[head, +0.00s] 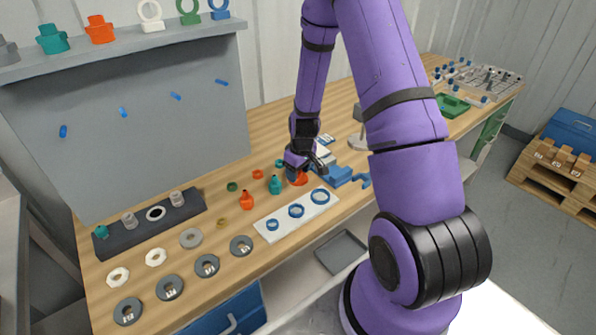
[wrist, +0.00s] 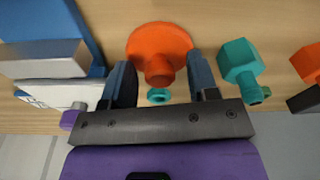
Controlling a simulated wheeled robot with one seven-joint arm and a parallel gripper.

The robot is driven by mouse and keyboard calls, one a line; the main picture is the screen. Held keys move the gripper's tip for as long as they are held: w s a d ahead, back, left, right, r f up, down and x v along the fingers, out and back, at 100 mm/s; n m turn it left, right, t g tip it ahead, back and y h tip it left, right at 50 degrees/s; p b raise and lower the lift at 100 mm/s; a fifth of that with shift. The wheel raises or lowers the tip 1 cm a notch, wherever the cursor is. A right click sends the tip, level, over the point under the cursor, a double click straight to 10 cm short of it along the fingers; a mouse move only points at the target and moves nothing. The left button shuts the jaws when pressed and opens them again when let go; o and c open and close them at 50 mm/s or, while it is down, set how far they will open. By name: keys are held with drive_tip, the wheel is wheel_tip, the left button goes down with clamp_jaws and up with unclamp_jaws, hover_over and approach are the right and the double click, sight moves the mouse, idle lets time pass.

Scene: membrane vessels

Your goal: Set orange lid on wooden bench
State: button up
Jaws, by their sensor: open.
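The orange lid (wrist: 160,42) is a round disc with a short knob. In the wrist view its knob stands between the two fingers of my gripper (wrist: 161,75), with gaps on both sides, so the gripper is open. In the head view the lid (head: 299,179) shows as an orange patch just below my gripper (head: 312,166), partly hidden by it. It appears to lie on the wooden bench (head: 345,208); any small gap beneath it cannot be told. The bench also fills the background of the wrist view.
A teal fitting (wrist: 240,65) stands just right of the lid, and a teal ring (wrist: 158,96) lies close by. A blue block (head: 336,176) is to the right. A white plate with blue rings (head: 272,226) lies in front. Bare wood shows behind, around the bench's back middle (head: 262,128).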

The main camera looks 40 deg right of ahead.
wheel_tip(320, 180, up, 12)
drive_tip(key=s+r, duration=0.1)
wheel_tip(320, 180, up, 9)
hover_over(301, 172)
drive_tip(key=s+a, duration=0.2)
drive_tip(key=a, duration=0.2)
drive_tip(key=s+a+r+m+t, duration=0.15)
drive_tip(key=s+a+r, duration=0.35)
drive_tip(key=r, duration=0.5)
drive_tip(key=s+a+r+t, duration=0.1)
drive_tip(key=s+r, duration=0.3)
drive_tip(key=s, duration=0.5)
drive_tip(key=s+a+r+m+t, duration=0.1)
drive_tip(key=s+a+r, duration=0.2)
drive_tip(key=s, duration=0.6)
wheel_tip(301, 172, up, 2)
drive_tip(key=shift+s+a+r, duration=0.15)
